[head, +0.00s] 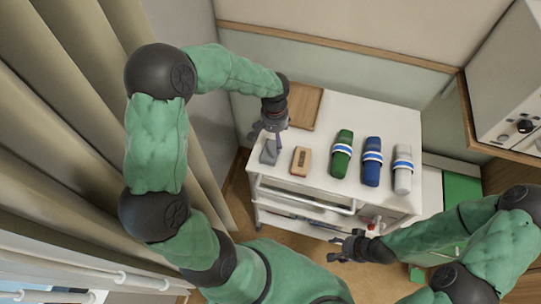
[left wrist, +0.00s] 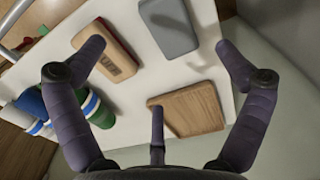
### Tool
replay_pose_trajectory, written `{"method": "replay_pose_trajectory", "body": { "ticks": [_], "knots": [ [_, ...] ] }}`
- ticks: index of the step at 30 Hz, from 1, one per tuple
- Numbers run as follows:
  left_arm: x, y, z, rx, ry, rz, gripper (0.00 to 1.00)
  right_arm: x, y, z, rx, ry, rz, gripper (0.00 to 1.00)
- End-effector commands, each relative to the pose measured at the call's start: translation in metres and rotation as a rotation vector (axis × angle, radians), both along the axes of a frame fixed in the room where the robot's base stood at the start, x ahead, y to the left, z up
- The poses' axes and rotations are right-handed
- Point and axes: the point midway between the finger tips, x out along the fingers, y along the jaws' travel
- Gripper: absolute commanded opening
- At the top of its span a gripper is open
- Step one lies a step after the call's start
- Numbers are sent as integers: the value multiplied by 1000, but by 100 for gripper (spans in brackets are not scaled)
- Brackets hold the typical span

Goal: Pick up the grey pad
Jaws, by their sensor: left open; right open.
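The grey pad (head: 269,151) lies at the left front of the white cart top, close to its left edge. In the left wrist view the grey pad (left wrist: 169,27) lies flat at the top, beyond my fingertips. My left gripper (head: 268,127) is open and empty above the cart, just behind the pad in the head view; it also shows in the left wrist view (left wrist: 157,50) with its fingers spread. My right gripper (head: 342,246) is open and empty in front of the cart, below its top.
A tan block (head: 301,161) lies right of the pad. Green (head: 342,153), blue (head: 372,161) and white (head: 403,169) rolled items lie farther right. A wooden board (head: 304,108) is at the back left of the cart top (head: 350,115). A curtain (head: 85,130) hangs at left.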

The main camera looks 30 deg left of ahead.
Motion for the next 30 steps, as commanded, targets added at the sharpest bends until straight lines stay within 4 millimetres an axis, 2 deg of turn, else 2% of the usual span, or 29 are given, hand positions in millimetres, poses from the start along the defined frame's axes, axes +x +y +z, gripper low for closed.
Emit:
{"method": "replay_pose_trajectory", "body": {
  "ticks": [10, 19, 27, 30],
  "knots": [
    [0, 1, -44, 0, 2, 1, 100, 0, 0, -6, 0, -1, 0, 55],
    [3, 1, -65, 0, 1, 0, 100, 0, 0, -7, 0, -1, 0, 55],
    [8, 4, -101, 0, 2, -1, 100, 0, 0, -11, 0, -1, 0, 55],
    [9, 4, -107, 0, 0, 0, 100, 0, 0, -12, 0, -1, 0, 55]
  ]
}}
